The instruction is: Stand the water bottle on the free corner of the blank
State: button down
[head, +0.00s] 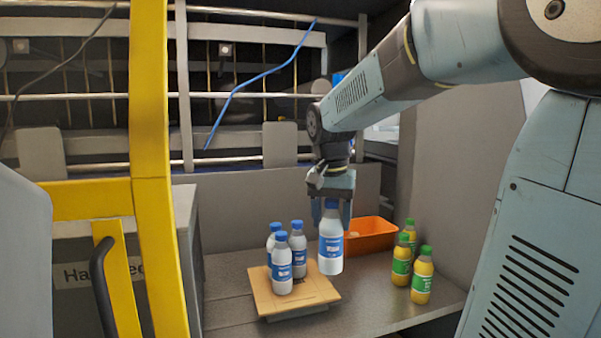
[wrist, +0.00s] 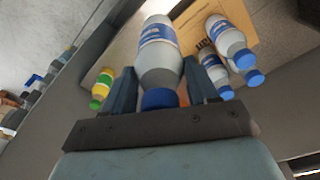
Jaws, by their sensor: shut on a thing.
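My gripper (head: 332,205) is shut on a water bottle (head: 331,246) with a blue label, holding it upright by its upper part. In the head view the bottle hangs in front of the right part of the blank (head: 310,298), a flat tan cardboard sheet. I cannot tell how far its base is above the sheet. Three more water bottles (head: 282,268) with blue caps stand grouped on the left part of the blank. In the wrist view my gripper (wrist: 156,92) has the held bottle (wrist: 160,52) between its fingers; the blank (wrist: 258,22) lies beyond.
An orange bin (head: 371,234) stands behind and to the right. Several juice bottles with green caps (head: 422,276) stand on the grey table (head: 385,312) at the right. A yellow frame post (head: 152,150) rises at the left. Bare table lies between blank and juice bottles.

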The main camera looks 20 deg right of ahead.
jog(key=w+a+r, duration=0.2)
jog(key=w+r, duration=0.6)
jog(key=w, duration=0.5)
notch_tip(320, 180, down, 19)
dwell(0.8)
jog(key=shift+s+f, duration=0.15)
jog(key=shift+f, duration=0.35)
dwell(0.5)
jog(key=shift+c, duration=1.1)
grip_release()
